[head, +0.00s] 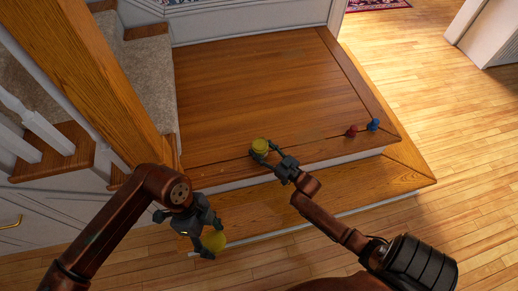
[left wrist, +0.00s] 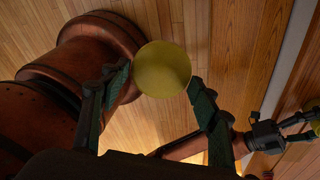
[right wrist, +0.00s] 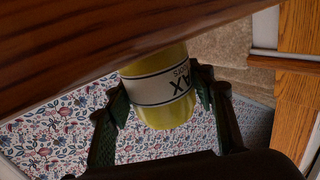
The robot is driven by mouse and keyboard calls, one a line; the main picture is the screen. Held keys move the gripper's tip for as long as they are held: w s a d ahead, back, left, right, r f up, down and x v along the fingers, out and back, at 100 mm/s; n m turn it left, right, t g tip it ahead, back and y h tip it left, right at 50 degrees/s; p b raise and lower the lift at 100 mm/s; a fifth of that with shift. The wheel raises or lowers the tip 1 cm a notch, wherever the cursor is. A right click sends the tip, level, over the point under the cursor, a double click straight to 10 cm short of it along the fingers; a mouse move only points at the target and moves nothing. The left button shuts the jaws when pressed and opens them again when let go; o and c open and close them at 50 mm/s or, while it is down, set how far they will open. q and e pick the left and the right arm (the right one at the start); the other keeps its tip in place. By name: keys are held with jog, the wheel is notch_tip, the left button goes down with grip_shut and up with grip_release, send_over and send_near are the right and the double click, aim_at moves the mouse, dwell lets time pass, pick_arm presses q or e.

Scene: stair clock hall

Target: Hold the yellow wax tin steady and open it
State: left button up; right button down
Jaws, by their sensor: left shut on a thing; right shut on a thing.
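The yellow wax tin (head: 260,145) stands near the front edge of the wooden landing. My right gripper (head: 264,150) is shut on it from the front. In the right wrist view the tin (right wrist: 160,92) sits between both fingers, its white label with dark letters partly hidden by a finger. My left gripper (head: 211,241) is shut on a round yellow lid (head: 216,241), low in front of the steps and apart from the tin. The lid shows as a plain disc in the left wrist view (left wrist: 162,68). The inside of the tin is not visible.
A red object (head: 351,131) and a blue object (head: 374,125) stand on the landing's right side. The landing (head: 265,80) is otherwise clear. A wooden post (head: 95,75) and carpeted stairs (head: 145,70) are at the left. A lower step (head: 330,190) runs along the front.

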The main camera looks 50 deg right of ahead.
jog(key=c, duration=0.9)
grip_release()
jog(key=shift+s, duration=0.1)
